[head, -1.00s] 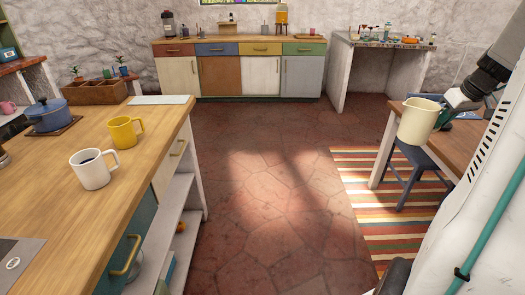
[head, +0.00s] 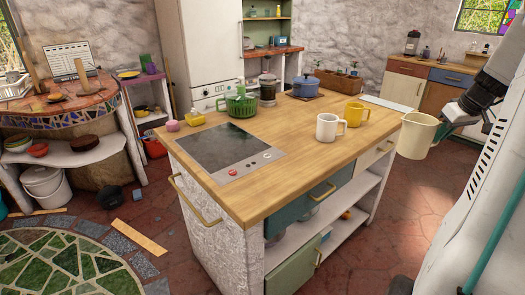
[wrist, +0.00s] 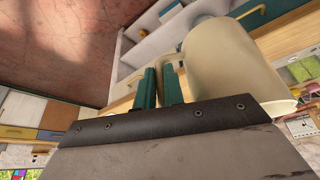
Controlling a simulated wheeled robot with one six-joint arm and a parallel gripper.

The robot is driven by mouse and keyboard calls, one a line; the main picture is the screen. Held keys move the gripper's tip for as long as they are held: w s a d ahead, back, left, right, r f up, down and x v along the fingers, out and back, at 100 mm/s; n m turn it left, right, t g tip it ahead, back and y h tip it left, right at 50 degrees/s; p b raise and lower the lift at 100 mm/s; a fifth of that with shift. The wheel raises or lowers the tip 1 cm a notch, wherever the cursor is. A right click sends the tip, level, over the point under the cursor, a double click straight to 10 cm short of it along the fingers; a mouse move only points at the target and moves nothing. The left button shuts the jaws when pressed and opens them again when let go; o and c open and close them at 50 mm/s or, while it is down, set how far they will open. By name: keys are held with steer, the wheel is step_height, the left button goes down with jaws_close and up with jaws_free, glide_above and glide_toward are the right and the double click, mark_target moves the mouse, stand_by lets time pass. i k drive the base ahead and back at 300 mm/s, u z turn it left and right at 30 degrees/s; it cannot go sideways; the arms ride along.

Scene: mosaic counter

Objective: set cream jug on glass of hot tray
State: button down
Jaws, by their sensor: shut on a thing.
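My gripper (head: 447,131) is shut on the cream jug (head: 416,136) at its handle side and holds it upright in the air, right of the wooden island. In the wrist view the jug (wrist: 232,65) fills the upper right, and the teal fingers (wrist: 162,88) close at its handle. The handle is partly hidden by the fingers. The hot tray (head: 268,157) lies on the near left part of the island top. Its dark glass (head: 222,146) is bare, and its steel strip with red and dark controls faces right. The jug is well apart from it.
Yellow and pink items (head: 191,118) sit behind the tray. Bare wood lies around the tray's right side.

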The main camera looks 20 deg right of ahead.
mark_target(235, 143)
steer(key=u, duration=0.25)
steer(key=i, duration=1)
